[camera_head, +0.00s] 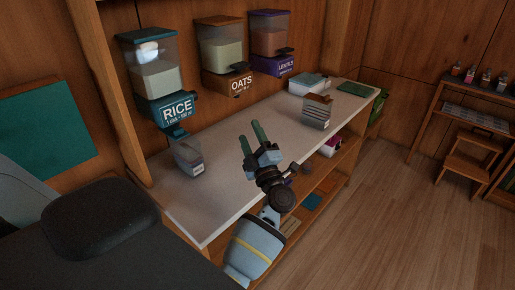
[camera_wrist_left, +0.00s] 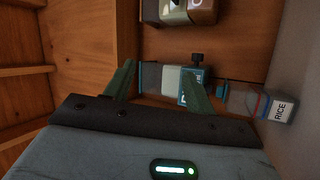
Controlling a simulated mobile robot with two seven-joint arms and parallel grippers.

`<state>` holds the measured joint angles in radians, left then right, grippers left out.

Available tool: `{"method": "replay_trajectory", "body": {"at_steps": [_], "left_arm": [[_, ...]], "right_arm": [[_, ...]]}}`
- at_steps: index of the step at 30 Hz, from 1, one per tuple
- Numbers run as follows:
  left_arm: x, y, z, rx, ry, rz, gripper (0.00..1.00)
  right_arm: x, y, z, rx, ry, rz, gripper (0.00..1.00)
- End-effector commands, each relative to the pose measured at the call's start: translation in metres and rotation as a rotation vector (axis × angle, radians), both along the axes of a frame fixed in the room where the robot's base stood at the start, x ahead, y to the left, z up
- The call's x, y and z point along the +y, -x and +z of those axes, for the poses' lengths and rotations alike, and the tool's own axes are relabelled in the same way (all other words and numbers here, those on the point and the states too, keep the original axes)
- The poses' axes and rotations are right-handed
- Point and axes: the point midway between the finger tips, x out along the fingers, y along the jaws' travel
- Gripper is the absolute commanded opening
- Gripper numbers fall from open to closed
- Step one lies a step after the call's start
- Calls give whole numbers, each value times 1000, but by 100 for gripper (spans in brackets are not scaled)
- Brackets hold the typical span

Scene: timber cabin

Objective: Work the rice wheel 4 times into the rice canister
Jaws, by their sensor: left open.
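The rice dispenser (camera_head: 155,80) hangs on the wall at the left, clear above and teal below with a RICE label. Its small dark wheel (camera_head: 193,96) sticks out on the right of the teal base. The clear rice canister (camera_head: 189,158) stands on the counter under the spout and looks empty. My left gripper (camera_head: 250,137), with green fingers, is open and empty above the counter, right of the canister and apart from it. In the left wrist view the dispenser (camera_wrist_left: 160,77), its wheel (camera_wrist_left: 198,57) and the canister (camera_wrist_left: 282,110) lie sideways beyond the fingers (camera_wrist_left: 160,75). My right gripper is not visible.
Oats (camera_head: 222,50) and lentils (camera_head: 270,40) dispensers hang further right. A striped container (camera_head: 316,112), a pale box (camera_head: 308,84) and a green item (camera_head: 357,89) stand on the counter (camera_head: 215,208). A wooden stool (camera_head: 470,150) stands far right.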

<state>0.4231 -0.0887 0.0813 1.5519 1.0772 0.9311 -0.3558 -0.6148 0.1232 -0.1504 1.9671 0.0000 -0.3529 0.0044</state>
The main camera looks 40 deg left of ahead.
Motion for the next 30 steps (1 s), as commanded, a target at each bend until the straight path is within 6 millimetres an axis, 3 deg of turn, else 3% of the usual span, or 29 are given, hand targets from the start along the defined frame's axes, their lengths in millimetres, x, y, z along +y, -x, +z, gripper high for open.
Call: {"method": "replay_trajectory", "body": {"at_steps": [9, 30], "left_arm": [[-23, 5, -21, 102, -138, -120, 55], [-25, 5, -23, 112, -150, -132, 55]], "right_arm": [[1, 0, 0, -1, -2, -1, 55], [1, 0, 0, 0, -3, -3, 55]]}}
